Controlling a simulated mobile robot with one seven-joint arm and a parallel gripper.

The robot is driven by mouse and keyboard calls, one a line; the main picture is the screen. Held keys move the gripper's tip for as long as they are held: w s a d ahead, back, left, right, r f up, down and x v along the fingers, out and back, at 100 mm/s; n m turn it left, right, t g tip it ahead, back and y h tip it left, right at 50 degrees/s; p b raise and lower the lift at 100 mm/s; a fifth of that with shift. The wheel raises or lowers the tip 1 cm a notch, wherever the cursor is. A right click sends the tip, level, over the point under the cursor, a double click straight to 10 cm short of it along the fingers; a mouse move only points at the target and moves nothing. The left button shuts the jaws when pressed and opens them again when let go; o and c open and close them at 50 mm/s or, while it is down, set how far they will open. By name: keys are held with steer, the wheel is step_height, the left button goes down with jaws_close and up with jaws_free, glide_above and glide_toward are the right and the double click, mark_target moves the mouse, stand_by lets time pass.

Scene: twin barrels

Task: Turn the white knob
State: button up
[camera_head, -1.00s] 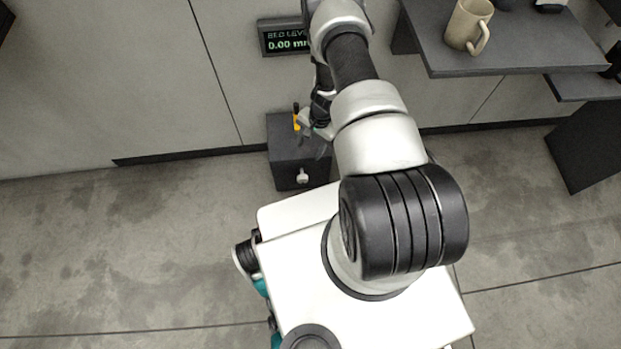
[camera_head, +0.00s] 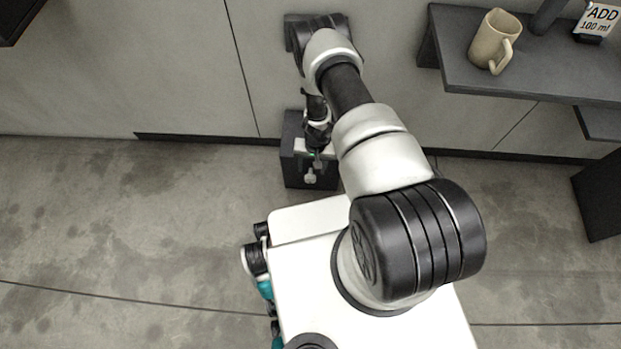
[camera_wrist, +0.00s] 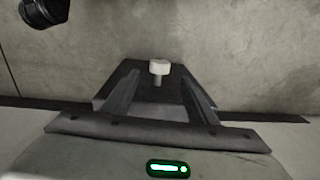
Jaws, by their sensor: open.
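The white knob (camera_head: 309,176) sticks out from the front of a dark box (camera_head: 293,172) low against the wall in the head view. In the wrist view the white knob (camera_wrist: 159,67) shows ahead, centred between the fingertips. My gripper (camera_wrist: 160,80) is open, its two dark fingers on either side of the knob in the picture, with visible gaps. Contact is not visible. In the head view my gripper (camera_head: 313,156) hangs over the box, just above the knob, and partly hides the box top.
A grey shelf (camera_head: 470,80) at the upper right holds a beige mug (camera_head: 495,40) and a white sign reading "ADD 100 ml" (camera_head: 598,17). A grey cabinet wall (camera_head: 180,70) stands behind the box. The concrete floor left of the box is clear.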

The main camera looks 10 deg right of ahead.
mark_target(311, 177)
steer(key=f+b, duration=0.1)
steer(key=f, duration=0.2)
steer(key=f+b, duration=0.1)
steer(key=f, duration=0.1)
steer(key=f+b, duration=0.1)
steer(key=f, duration=0.2)
steer(key=shift+a+f, duration=0.25)
steer(key=shift+f, duration=0.05)
steer(key=c, duration=1.1)
